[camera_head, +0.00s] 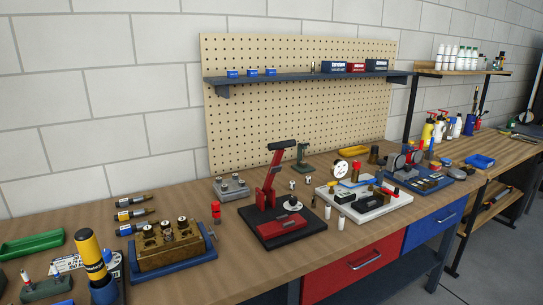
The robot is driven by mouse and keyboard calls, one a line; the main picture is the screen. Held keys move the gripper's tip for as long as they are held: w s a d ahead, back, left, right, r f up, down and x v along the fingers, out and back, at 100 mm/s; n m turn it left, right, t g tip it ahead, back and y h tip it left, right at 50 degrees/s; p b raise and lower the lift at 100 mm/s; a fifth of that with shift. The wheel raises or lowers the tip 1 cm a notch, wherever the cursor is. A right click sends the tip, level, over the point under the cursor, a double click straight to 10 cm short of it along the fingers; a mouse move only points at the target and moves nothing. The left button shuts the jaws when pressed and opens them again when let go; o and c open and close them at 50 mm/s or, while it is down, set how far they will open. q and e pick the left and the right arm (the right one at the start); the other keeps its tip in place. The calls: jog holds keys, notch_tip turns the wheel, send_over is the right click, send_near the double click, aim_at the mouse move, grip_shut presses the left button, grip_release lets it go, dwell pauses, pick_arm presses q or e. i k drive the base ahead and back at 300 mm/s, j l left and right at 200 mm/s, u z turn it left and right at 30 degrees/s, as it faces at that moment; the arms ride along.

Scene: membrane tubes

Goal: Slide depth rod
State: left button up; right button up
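I cannot pick out the depth rod with certainty at this size. A brass block (168,249) with several small capped pieces in its top sits in a blue tray (180,262) on the bench. To its right, a red lever press (268,190) stands upright on a black base (283,228). Further right, a pale plate (365,203) carries several small dark and metal parts. A dark blue fixture (420,180) with round parts stands beyond it. Neither of my grippers is in view.
A yellow-and-black cylinder (90,254) stands in a blue cup (104,291) at the front left, near a green tray (32,245). A pegboard shelf (300,79) hangs behind. The bench front has red (353,267) and blue (432,228) drawers.

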aim_at(304, 144)
jog(key=i+l, duration=0.2)
jog(key=i+l+z, duration=0.1)
jog(key=l, duration=0.3)
jog(key=i+l, duration=0.1)
jog(key=l, duration=0.4)
jog(key=i+l, duration=0.15)
jog(key=l, duration=0.35)
jog(key=i+l, duration=0.1)
jog(key=l, duration=0.35)
